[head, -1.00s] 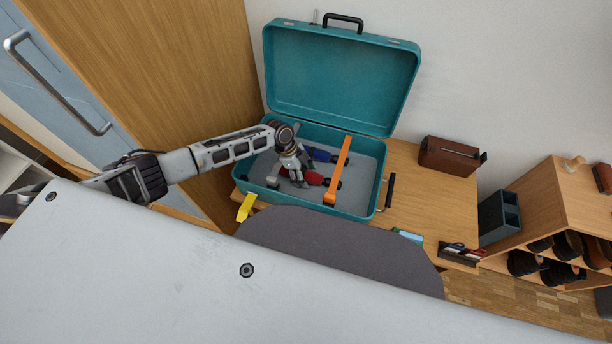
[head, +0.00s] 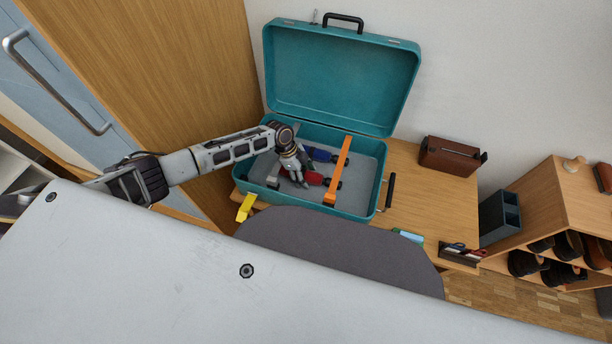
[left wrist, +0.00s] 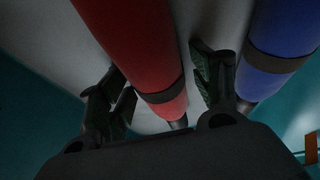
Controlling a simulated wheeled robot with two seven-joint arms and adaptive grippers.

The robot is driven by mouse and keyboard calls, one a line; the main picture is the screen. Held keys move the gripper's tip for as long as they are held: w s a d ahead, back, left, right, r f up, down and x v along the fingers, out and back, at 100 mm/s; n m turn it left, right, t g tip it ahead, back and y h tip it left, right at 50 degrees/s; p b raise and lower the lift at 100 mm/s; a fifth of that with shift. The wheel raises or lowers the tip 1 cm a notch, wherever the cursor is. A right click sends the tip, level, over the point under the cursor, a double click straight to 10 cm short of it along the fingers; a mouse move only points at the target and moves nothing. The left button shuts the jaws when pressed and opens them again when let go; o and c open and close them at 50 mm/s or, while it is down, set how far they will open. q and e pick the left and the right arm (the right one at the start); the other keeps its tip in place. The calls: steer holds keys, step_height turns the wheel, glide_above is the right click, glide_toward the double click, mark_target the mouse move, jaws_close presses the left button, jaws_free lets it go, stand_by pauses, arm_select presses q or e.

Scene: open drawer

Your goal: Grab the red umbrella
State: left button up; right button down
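The red umbrella (head: 315,179) lies folded in the open teal suitcase (head: 352,210), with a dark band around it. It shows large in the left wrist view (left wrist: 135,45). My left gripper (head: 297,182) is down inside the suitcase over the red umbrella and hides part of it. In the left wrist view its dark fingers are apart, one on each side of the red umbrella (left wrist: 162,92). I cannot tell whether either finger touches it. The right finger is between the red and the blue umbrella (left wrist: 275,60). My right gripper is not in view.
The blue umbrella (head: 320,154) lies just behind the red one. An orange strap (head: 339,169) crosses the suitcase to the right of my gripper. The raised lid (head: 340,75) stands behind. A brown box (head: 450,157) sits on the desk (head: 415,205) at right.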

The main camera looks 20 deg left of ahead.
mark_target(305, 172)
arm_select(q)
steer(key=shift+s, duration=0.1)
steer(key=c, duration=1.1)
steer(key=shift+o, duration=0.2)
arm_select(e)
steer(key=shift+r, duration=0.1)
